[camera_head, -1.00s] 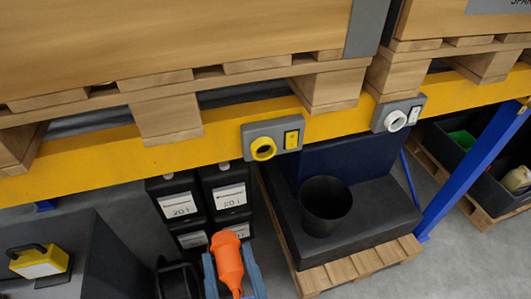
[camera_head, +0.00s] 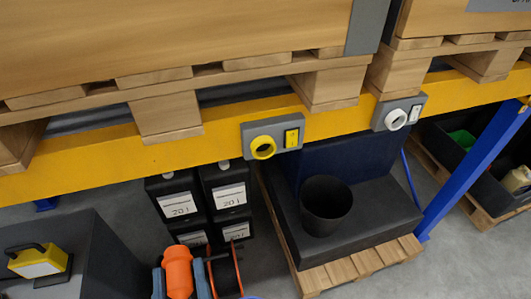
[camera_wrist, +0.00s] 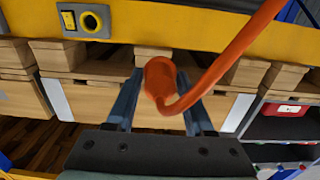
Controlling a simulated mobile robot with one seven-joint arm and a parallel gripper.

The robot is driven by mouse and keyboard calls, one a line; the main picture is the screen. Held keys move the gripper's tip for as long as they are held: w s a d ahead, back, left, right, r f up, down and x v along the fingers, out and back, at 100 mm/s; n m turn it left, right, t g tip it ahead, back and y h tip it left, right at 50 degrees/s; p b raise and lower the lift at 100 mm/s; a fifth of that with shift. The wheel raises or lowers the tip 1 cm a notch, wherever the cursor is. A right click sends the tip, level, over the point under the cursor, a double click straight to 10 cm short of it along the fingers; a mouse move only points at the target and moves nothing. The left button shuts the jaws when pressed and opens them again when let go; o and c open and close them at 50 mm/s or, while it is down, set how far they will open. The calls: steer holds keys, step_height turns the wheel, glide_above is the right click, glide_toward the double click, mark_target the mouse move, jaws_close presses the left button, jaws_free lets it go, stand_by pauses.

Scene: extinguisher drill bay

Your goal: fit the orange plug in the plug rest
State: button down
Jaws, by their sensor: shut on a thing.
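The orange plug (camera_head: 178,272) is between the two blue fingers of my gripper (camera_head: 180,284), low in the head view. In the wrist view the plug (camera_wrist: 160,78) sits between the fingers (camera_wrist: 160,105), with a thick orange cable curving up to the right. The gripper is shut on it. A grey plate (camera_head: 290,121) on the yellow beam carries a yellow ring (camera_head: 263,147), above and right of the plug and apart from it. A similar plate with a white ring (camera_head: 396,119) is further right. I cannot tell which is the plug rest.
The yellow beam (camera_head: 90,168) and the loaded pallets on it span the space above my gripper. Black canisters (camera_head: 175,203) stand under the beam. A cable reel (camera_head: 225,272) is right beside my gripper. A black bucket (camera_head: 326,205) stands on a dark block at right.

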steer(key=s+a+f, duration=0.1)
steer(key=a, duration=0.4)
steer(key=shift+s+a, duration=0.3)
steer(key=shift+s, duration=0.1)
steer(key=shift+f, duration=0.1)
steer(key=s+a+f, duration=0.2)
steer(key=s+a, duration=0.1)
steer(key=a, duration=0.6)
steer(key=s+a+f+p, duration=0.1)
steer(key=s+a+f, duration=0.1)
steer(key=a, duration=0.7)
steer(key=shift+s+a, duration=0.3)
steer(key=shift+s, duration=0.3)
stand_by(0.9)
steer(key=s+a+f+b, duration=0.2)
steer(key=a+b, duration=0.3)
steer(key=a, duration=0.4)
steer(key=s+a+f+b, duration=0.1)
steer(key=s+a+b, duration=0.3)
steer(key=a, duration=0.5)
steer(key=shift+s+a+f+b, duration=0.15)
steer(key=shift+a+f+b, duration=0.2)
steer(key=shift+b, duration=0.85)
